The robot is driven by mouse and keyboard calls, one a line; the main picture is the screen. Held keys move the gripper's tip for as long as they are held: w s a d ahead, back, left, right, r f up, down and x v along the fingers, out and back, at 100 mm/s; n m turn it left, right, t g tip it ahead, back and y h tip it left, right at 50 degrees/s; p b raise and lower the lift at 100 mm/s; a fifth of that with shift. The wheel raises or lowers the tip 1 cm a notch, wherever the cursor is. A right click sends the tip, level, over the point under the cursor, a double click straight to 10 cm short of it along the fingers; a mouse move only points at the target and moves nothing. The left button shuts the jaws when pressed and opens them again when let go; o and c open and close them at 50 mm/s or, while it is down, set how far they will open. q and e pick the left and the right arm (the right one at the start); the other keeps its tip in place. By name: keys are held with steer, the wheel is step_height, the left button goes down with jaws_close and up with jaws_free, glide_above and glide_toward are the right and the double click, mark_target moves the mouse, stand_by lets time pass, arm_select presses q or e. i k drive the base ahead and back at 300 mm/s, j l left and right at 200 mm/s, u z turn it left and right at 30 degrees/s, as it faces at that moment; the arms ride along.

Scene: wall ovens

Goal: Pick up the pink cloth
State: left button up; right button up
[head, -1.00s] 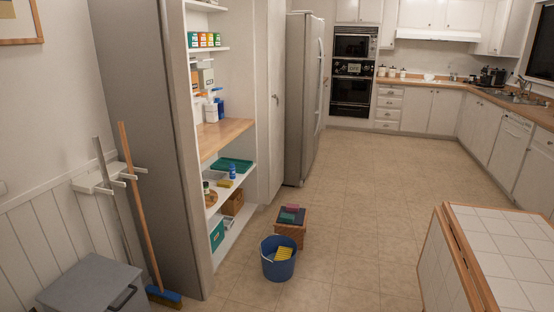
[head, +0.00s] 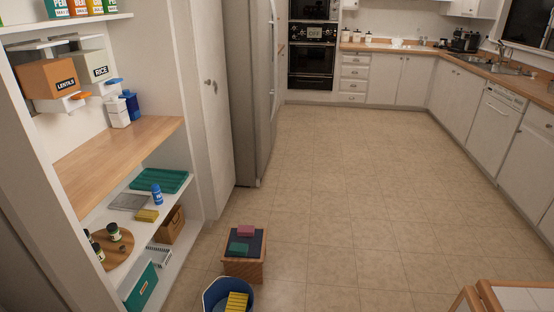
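A small pink cloth (head: 246,230) lies on the dark top of a low wooden stool (head: 244,268), at the bottom centre-left of the head view. It looks like a flat folded piece. A green cloth (head: 238,247) lies on the same stool, just in front of the pink one. Neither of my grippers shows in the head view.
A blue bucket (head: 216,291) with a yellow sponge-like item (head: 237,302) stands in front of the stool. Open pantry shelves (head: 112,152) with jars and boxes are on the left. The floor (head: 358,190) between is clear.

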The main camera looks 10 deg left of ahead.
mark_target(242, 230)
steer(key=i+l+u, duration=0.15)
steer(key=i, duration=0.4)
steer(key=i+l+u, duration=0.15)
steer(key=i, duration=0.35)
steer(key=i+l+u, duration=0.15)
steer(key=i+l, duration=0.15)
steer(key=i, duration=0.25)
